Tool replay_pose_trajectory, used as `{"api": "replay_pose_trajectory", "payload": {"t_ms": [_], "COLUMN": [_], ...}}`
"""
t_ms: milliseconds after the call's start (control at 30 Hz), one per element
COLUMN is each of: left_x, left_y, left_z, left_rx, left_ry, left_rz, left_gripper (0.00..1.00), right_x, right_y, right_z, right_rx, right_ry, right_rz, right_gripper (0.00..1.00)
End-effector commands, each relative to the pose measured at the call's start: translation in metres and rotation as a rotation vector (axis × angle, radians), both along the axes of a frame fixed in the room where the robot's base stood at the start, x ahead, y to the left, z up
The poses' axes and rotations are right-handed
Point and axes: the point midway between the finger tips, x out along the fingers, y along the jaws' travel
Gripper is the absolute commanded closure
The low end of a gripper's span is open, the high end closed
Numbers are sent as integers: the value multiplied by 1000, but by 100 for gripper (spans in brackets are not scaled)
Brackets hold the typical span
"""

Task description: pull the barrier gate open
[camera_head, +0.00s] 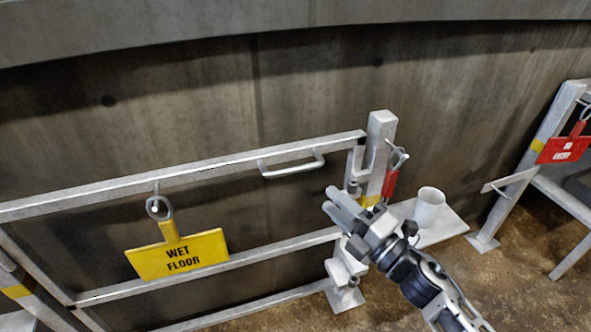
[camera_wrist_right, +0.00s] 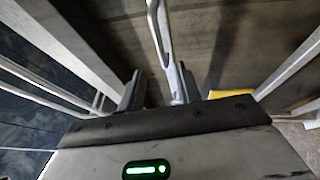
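The barrier gate (camera_head: 180,178) is a grey metal frame of rails across the left and middle of the head view. Its pale handle (camera_head: 292,168) is fixed to the top rail near the right end, beside the latch post (camera_head: 380,150). My right gripper (camera_head: 329,199) is open and empty, below and right of the handle, apart from it. In the right wrist view the gripper (camera_wrist_right: 158,88) shows two spread fingers, with a slim looped metal piece (camera_wrist_right: 160,38) ahead of them; I cannot tell for certain whether it is the handle. My left gripper is out of view.
A yellow wet floor sign (camera_head: 180,255) hangs from the gate. A red tag (camera_head: 390,182) hangs at the latch post. A white cup (camera_head: 428,207) stands on a small shelf (camera_head: 450,228) to its right. A red sign (camera_head: 563,150) hangs on another frame at far right. A concrete wall is behind.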

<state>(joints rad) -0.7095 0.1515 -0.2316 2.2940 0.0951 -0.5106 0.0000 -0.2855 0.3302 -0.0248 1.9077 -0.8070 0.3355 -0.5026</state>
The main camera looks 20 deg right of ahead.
Motion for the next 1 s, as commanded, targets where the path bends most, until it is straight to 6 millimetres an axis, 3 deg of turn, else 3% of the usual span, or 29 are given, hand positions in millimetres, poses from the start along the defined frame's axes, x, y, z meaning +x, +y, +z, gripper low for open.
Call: {"api": "replay_pose_trajectory", "payload": {"t_ms": [300, 500, 700, 967, 1000], "left_x": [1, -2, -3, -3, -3], "left_y": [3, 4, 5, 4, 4], "left_z": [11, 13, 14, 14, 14], "left_rx": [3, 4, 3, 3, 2], "left_ry": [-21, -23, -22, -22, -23], "left_rz": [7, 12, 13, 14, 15], "left_gripper": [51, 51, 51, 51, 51], "right_x": [64, 91, 102, 103, 103], "right_y": [29, 42, 47, 48, 48], "right_z": [14, 18, 19, 19, 19], "right_rx": [2, 4, 4, 3, 3], "right_ry": [-1, 1, 3, 3, 3], "right_rz": [-1, -1, -1, 0, 0], "right_gripper": [66, 66, 66, 66, 71]}}
